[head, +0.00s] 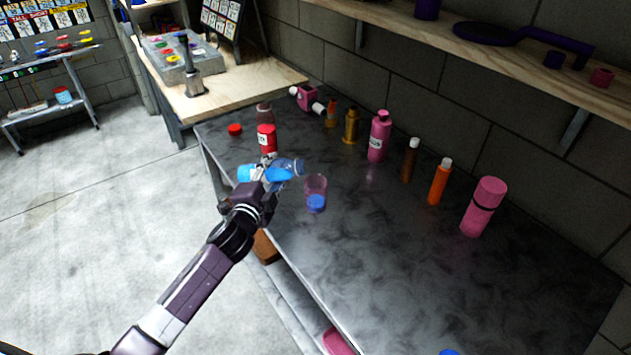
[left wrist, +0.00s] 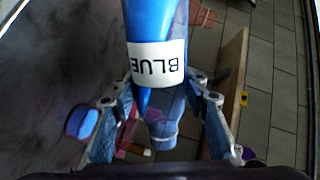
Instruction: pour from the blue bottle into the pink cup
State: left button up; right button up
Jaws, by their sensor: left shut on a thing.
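My left gripper (head: 268,174) is shut on the blue bottle (head: 290,166) above the near left edge of the dark table. The bottle lies nearly on its side, with blue liquid inside and its clear end towards the right. In the left wrist view the bottle (left wrist: 152,25) shows a white "BLUE" label, upside down, between the fingers. The translucent pink cup (head: 316,183) stands on the table just right of the bottle's clear end. A blue patch shows at the cup's base; I cannot tell whether it is liquid inside or a cap in front. My right gripper is not in view.
A red bottle (head: 266,140) and a red cap (head: 235,129) are behind the gripper. Several bottles, among them a pink one (head: 379,138) and an orange one (head: 439,182), line the wall side. The table's front right is mostly clear. A shelf (head: 420,30) overhangs the back.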

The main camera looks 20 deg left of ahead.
pick_arm(q)
jog(key=shift+d+r+m+p, duration=0.2)
jog(key=shift+r+m+p, duration=0.35)
jog(key=shift+p, duration=0.2)
jog(key=shift+d+r+m+p, duration=0.2)
jog(key=shift+r+m+p, duration=0.35)
jog(key=shift+p, duration=0.15)
dwell(2.1)
